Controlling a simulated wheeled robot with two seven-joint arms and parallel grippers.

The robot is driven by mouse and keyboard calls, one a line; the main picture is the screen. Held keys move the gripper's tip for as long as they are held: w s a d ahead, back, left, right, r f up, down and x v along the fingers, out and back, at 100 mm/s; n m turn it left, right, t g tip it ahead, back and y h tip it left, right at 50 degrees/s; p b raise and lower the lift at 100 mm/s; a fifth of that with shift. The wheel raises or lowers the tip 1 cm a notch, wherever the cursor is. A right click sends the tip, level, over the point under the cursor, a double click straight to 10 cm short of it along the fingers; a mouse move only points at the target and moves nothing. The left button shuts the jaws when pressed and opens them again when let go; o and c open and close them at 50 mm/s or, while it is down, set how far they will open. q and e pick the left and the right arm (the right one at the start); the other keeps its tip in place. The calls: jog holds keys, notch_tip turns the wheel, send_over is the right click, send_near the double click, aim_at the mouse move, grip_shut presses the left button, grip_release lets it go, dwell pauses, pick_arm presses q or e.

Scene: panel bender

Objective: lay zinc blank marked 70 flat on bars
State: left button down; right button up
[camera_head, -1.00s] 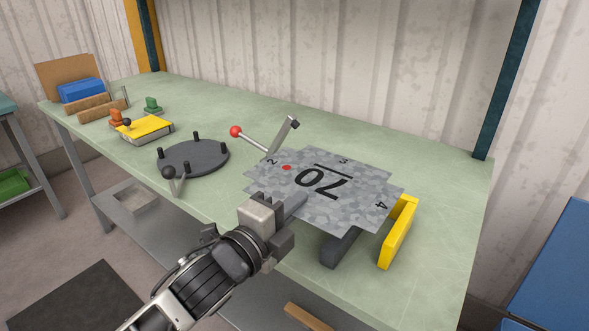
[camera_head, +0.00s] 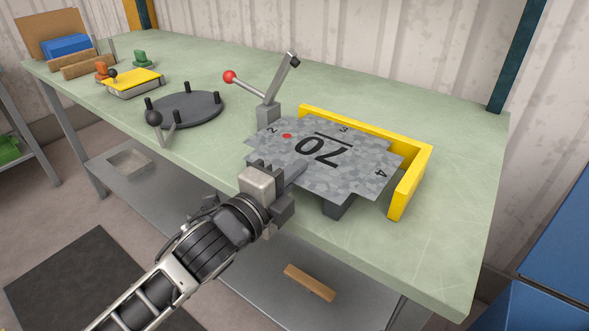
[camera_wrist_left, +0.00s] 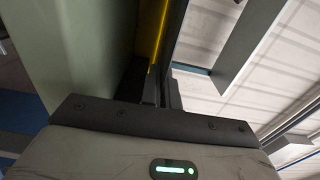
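The grey mottled zinc blank (camera_head: 350,180) marked 70 is held roughly level, with a red dot and the numbers 2, 3 and 4 near its edges. My left gripper (camera_head: 292,179) is shut on its near left edge. A dark bar (camera_head: 336,207) shows from under the near edge; the rest of the bars is hidden, and I cannot tell whether the blank touches them. A yellow angled stop (camera_head: 409,187) stands behind and to the right of the blank. In the left wrist view, my left fingers (camera_wrist_left: 162,90) show dark and close together. My right gripper is not in view.
A clamp lever with a red knob (camera_head: 229,77) stands at the blank's far left corner. Left of it on the green bench (camera_head: 470,175) are a dark round plate with pegs (camera_head: 187,108) and a yellow-topped block (camera_head: 133,82). The bench's right end is clear.

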pick_arm(q)
jog(key=shift+f, duration=0.5)
dwell(0.5)
jog(key=c, duration=1.6)
grip_release()
jog(key=shift+f, duration=0.1)
jog(key=shift+b+v, duration=1.05)
jog(key=shift+v, duration=6.95)
